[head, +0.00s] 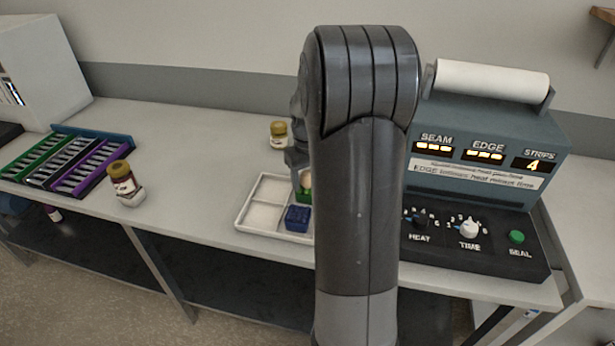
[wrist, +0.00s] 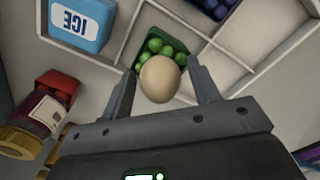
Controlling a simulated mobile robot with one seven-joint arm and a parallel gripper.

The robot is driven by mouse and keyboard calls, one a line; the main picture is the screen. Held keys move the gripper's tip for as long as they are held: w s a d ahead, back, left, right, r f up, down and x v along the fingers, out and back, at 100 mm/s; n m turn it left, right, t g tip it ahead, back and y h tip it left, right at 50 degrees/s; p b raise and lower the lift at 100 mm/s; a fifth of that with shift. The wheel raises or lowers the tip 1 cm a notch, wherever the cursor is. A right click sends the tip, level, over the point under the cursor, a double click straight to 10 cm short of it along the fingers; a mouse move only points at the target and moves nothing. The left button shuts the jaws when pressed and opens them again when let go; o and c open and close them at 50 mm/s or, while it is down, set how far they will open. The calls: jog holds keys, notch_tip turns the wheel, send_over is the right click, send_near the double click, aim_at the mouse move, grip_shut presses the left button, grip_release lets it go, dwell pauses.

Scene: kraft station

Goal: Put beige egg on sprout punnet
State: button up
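The beige egg (wrist: 160,79) sits between the two fingers of my gripper (wrist: 162,67) in the wrist view, in front of the green sprout punnet (wrist: 163,50). A narrow gap shows between the egg and the right finger, and my gripper looks open around it. In the head view the egg (head: 307,180) shows as a small beige patch just above the green punnet (head: 304,195), partly hidden by my arm. The punnet stands in a compartment of the white tray (head: 243,219). Whether the egg's weight rests on the punnet is hard to see.
A dark blue punnet (head: 298,217) is in the tray's front compartment. Another jar (head: 124,183) stands left.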

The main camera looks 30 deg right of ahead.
jog(key=shift+o, duration=0.3)
notch_tip(320, 180, up, 12)
jog(key=shift+a+r, duration=0.1)
jog(key=s+a+r+t, duration=0.3)
jog(key=s+a+t, duration=0.2)
jog(key=s+a, duration=1.5)
jog(key=shift+s+a+r+t, duration=0.15)
jog(key=shift+s+a+t, duration=0.2)
jog(key=shift+s, duration=0.8)
